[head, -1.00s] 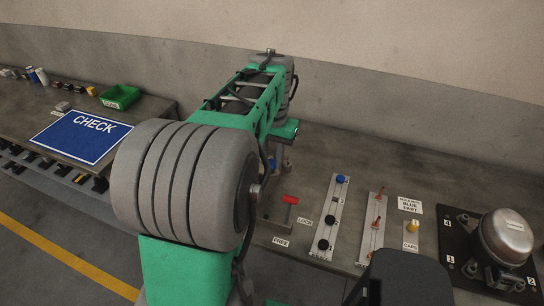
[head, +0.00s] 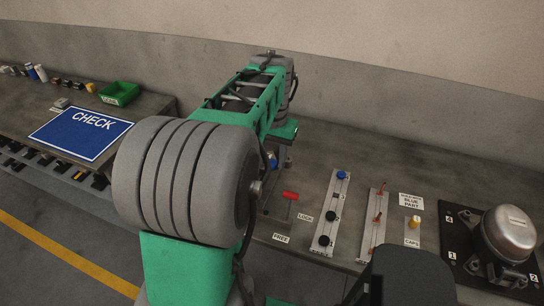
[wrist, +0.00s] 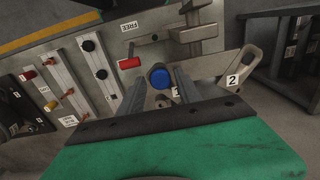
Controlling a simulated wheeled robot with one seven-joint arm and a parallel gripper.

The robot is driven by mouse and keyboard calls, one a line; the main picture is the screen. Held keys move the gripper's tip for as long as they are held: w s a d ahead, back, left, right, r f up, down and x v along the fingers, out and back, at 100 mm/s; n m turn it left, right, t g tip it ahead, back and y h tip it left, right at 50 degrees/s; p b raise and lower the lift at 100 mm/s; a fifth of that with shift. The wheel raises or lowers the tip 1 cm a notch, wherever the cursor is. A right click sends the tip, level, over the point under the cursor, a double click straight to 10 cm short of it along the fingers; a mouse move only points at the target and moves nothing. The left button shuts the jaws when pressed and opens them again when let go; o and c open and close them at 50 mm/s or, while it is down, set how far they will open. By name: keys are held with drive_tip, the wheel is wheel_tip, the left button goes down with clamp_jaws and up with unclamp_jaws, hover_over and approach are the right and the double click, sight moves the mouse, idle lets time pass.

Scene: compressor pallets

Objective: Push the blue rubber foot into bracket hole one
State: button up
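The blue rubber foot (wrist: 160,76) is between my two fingertips in the wrist view, and the fingers appear to press on both its sides. My gripper (wrist: 160,82) is shut on it. The metal bracket (wrist: 222,70) lies just beyond and under the foot, with a label 2 at its right hole. Another label, partly covered by my right finger, is beside the foot. Whether the foot sits in hole one cannot be told, because its underside is hidden. In the head view my arm hides most of the bracket.
A red-handled lever (head: 291,195) stands beside the FREE and LOCK labels. A rail (head: 325,230) holds another blue foot (head: 342,175) and black feet. A second rail (head: 370,240) holds orange pins. A compressor (head: 508,233) stands at right, a green bin (head: 120,93) at left.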

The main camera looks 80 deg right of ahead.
sight(273, 163)
drive_tip(key=shift+o, duration=1)
wheel_tip(273, 163, up, 8)
drive_tip(key=shift+s+f+b, duration=0.1)
drive_tip(key=shift+b, duration=0.3)
